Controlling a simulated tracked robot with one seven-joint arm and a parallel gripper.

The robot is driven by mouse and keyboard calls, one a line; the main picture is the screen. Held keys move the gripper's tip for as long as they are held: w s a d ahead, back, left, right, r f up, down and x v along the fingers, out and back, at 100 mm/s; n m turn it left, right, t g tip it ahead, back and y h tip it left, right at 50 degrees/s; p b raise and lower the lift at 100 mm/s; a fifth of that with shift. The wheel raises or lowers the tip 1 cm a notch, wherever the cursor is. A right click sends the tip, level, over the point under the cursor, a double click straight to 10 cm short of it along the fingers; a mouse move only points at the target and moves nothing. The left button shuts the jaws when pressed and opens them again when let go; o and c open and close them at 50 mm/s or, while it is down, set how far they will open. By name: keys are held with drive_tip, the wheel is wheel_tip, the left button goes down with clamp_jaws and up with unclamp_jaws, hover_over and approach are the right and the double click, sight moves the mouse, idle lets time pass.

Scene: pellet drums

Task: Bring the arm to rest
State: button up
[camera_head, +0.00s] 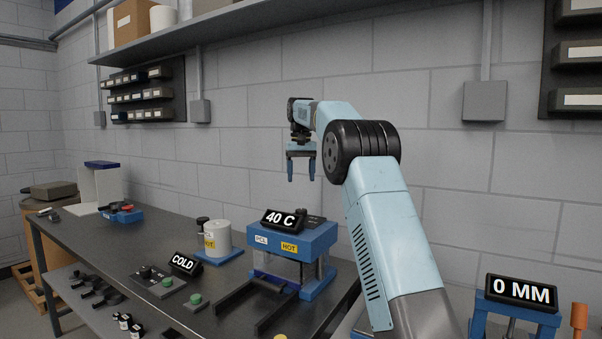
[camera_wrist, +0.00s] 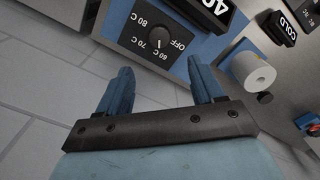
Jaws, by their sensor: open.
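My gripper (camera_head: 302,167) hangs from my raised, bent arm above the blue press-like machine (camera_head: 318,240) in the head view. Its two blue fingers point down and stand apart, with nothing between them. In the wrist view my gripper (camera_wrist: 166,85) shows both fingers spread and empty. Past the fingertips is a dial (camera_wrist: 158,42) marked OFF, 60 C, 70 C and 80 C. The fingers look clear of the machine, though the exact gap cannot be told.
The machine carries a "40 C" display (camera_head: 284,218). A white cylinder (camera_head: 217,238) on a blue base and a "COLD" sign (camera_head: 186,263) stand left of it on the dark bench (camera_head: 150,232). A "0 MM" display (camera_head: 521,291) is at right. A shelf (camera_head: 240,22) runs above.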

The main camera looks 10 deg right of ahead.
drive_tip(key=shift+r, duration=0.35)
drive_tip(key=shift+s, duration=0.1)
drive_tip(key=s+r+t, duration=0.2)
drive_tip(key=s+r, duration=0.1)
drive_tip(key=s, duration=1)
drive_tip(key=s+r+t, duration=0.1)
drive_tip(key=s+r, duration=0.1)
drive_tip(key=s, duration=1.1)
drive_tip(key=s+f+t, duration=0.1)
drive_tip(key=s+f, duration=0.7)
drive_tip(key=s, duration=0.5)
drive_tip(key=s+f+t, duration=0.1)
drive_tip(key=s+f, duration=0.6)
drive_tip(key=s, duration=0.6)
drive_tip(key=shift+a+f+t, duration=0.15)
drive_tip(key=shift+f+t, duration=0.15)
drive_tip(key=shift+f, duration=0.05)
